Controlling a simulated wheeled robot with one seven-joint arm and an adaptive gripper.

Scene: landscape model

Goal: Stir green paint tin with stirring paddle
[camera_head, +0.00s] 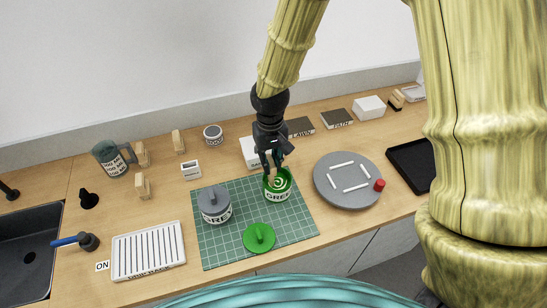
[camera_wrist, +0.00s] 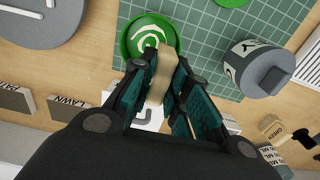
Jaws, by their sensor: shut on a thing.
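The green paint tin (camera_head: 275,195) stands open on the green cutting mat (camera_head: 217,254), with a pale swirl on its green paint. It also shows at the top of the wrist view (camera_wrist: 124,44). My gripper (camera_head: 272,165) is just above and behind the tin. In the wrist view my gripper (camera_wrist: 163,75) is shut on the tan wooden stirring paddle (camera_wrist: 160,80). The paddle's far end overlaps the tin's near rim in that view. I cannot tell how deep it reaches or whether it touches the paint.
A green lid (camera_head: 259,238) lies on the mat in front of the tin. A grey lidded tin (camera_head: 215,206) stands to its left. A grey turntable (camera_head: 345,199) with white strips and a red piece is to the right. A white slatted tray (camera_head: 148,250) lies front left.

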